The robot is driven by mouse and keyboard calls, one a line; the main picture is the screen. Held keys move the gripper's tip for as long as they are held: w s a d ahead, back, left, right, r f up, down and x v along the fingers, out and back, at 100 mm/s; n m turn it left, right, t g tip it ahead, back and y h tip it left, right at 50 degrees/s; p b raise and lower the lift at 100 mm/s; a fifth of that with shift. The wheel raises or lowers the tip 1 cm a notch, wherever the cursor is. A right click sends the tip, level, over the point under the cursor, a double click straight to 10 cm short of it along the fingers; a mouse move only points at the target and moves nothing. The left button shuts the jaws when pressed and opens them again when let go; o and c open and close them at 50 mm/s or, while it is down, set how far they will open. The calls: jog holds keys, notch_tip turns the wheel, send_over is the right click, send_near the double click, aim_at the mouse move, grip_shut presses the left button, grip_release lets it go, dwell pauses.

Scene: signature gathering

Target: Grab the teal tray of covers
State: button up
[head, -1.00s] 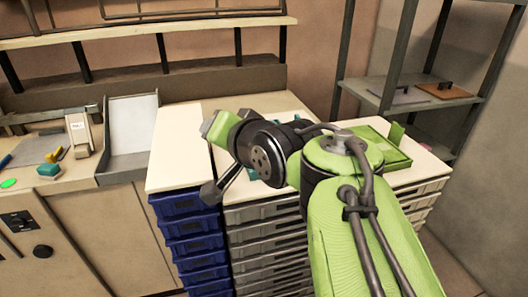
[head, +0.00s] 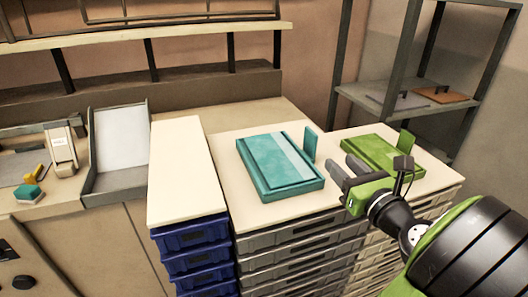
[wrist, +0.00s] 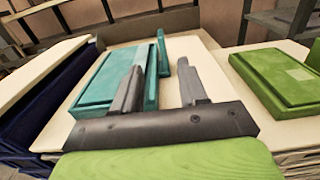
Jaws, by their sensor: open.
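The teal tray (head: 262,178) lies flat on the cream top of the middle stack of grey drawers, with lighter teal covers (head: 278,158) in it and an upright teal tab at its right end. In the wrist view the tray (wrist: 97,88) is ahead and to the left, partly hidden behind the left finger. My gripper (head: 343,172) is open and empty, just right of the tray. In the wrist view the gripper (wrist: 160,88) has its fingers spread, with the upright teal tab (wrist: 164,52) beyond the gap between them. I cannot tell whether a finger touches the tray.
A green tray (head: 380,155) with its own upright tab lies on the right stack, close to my gripper. A bare cream top (head: 180,165) covers the blue drawers at left. A grey shelf rack (head: 400,100) stands behind right.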

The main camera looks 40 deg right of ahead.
aim_at(317, 140)
jog(key=shift+w, duration=0.35)
jog(key=shift+s+d, duration=0.2)
jog(key=shift+d, duration=0.25)
jog(key=x, duration=1.4)
jog(key=shift+w+a+f+p, duration=0.15)
jog(key=shift+w+f+p, duration=0.05)
jog(key=shift+w+p, duration=0.2)
jog(key=shift+s+a, duration=0.1)
jog(key=shift+s, duration=0.05)
jog(key=shift+c, duration=0.7)
grip_shut()
